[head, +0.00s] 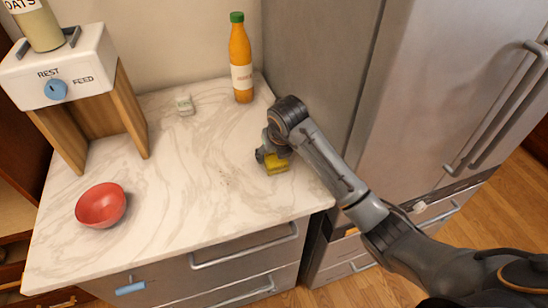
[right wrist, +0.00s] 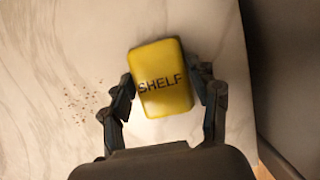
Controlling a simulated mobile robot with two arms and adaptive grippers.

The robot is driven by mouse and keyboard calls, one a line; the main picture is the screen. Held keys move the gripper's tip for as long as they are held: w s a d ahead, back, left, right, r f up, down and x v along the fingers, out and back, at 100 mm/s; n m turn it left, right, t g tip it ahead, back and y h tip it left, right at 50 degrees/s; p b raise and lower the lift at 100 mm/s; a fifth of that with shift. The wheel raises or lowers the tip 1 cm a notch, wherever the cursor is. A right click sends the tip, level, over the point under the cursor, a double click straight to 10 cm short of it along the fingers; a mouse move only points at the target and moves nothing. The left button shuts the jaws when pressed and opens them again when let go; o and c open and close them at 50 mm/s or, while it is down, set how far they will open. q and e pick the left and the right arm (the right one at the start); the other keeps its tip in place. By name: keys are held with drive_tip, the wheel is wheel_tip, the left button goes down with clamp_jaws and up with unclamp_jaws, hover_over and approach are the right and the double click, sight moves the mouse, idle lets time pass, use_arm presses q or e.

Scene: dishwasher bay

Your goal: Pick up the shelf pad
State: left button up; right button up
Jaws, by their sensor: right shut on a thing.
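The shelf pad (right wrist: 162,78) is a yellow block with rounded corners, and dark letters on it read SHELF. In the right wrist view it lies between the two fingers of my right gripper (right wrist: 166,92), one finger against each side. In the head view the shelf pad (head: 277,167) shows under my right gripper (head: 268,156), at the right part of the marble counter, partly covered by the gripper. My right gripper is shut on the pad. I cannot tell whether the pad touches the counter. My left gripper is in neither view.
Crumbs (right wrist: 82,98) lie left of the pad. A steel fridge (head: 430,90) stands right. The counter's middle is clear.

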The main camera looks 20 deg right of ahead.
drive_tip(key=shift+r+p, duration=0.55)
wheel_tip(320, 180, up, 3)
drive_tip(key=shift+f+p, duration=0.15)
drive_tip(key=shift+p, duration=0.9)
drive_tip(key=s+r+p, duration=0.1)
drive_tip(key=s+d+r+p, duration=0.1)
drive_tip(key=r+p, duration=0.1)
drive_tip(key=s+r+p, duration=0.2)
drive_tip(key=shift+d+r, duration=0.15)
drive_tip(key=shift+d, duration=0.1)
drive_tip(key=s+d+r+p, duration=0.3)
drive_tip(key=s, duration=0.6)
drive_tip(key=shift+s+r+p, duration=0.2)
drive_tip(key=shift+r+p, duration=0.1)
drive_tip(key=shift+r, duration=0.1)
